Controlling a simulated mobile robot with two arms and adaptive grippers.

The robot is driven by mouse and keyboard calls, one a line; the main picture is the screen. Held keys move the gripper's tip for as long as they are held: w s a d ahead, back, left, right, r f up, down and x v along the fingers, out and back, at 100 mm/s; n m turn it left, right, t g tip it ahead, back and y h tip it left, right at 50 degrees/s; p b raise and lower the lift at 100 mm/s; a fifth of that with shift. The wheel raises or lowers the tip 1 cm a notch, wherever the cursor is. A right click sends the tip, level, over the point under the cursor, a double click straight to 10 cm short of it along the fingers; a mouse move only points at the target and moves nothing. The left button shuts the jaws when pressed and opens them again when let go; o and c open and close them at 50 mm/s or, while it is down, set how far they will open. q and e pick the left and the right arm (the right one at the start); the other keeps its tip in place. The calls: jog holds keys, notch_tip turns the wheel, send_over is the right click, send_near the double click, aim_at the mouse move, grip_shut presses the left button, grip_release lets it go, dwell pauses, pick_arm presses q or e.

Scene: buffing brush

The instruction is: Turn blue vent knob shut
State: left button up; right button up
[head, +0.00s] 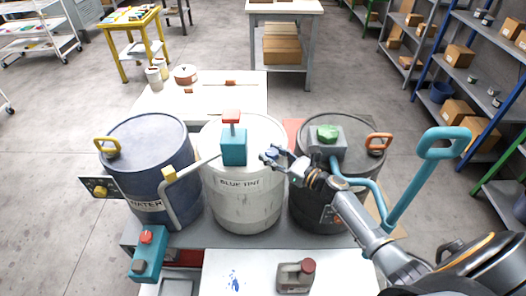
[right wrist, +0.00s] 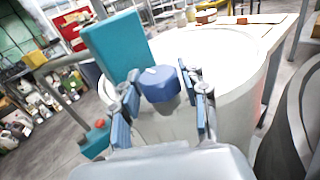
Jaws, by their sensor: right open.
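The blue vent knob (right wrist: 160,84) is on top of the white drum (right wrist: 215,45), seen in the right wrist view. In the head view the drum, marked BLUE TINT (head: 243,200), stands in the middle, and my gripper partly covers the knob. My right gripper (head: 273,160) reaches in from the right over the drum's right rim. In the right wrist view its open fingers (right wrist: 160,92) stand on both sides of the knob, with gaps; I cannot tell any contact. My left gripper is not in view.
A teal box with a red top (head: 234,146) stands on the drum, left of my gripper. A blue WATER drum (head: 150,165) is at left. A dark drum (head: 360,165) with a green knob (head: 328,132) is at right, below my right arm. A teal lever (head: 412,180) rises farther right.

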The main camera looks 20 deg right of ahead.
aim_at(262, 149)
jog(key=shift+b+x, duration=0.35)
jog(key=shift+x, duration=1.55)
jog(key=shift+w+f, duration=0.1)
grip_shut()
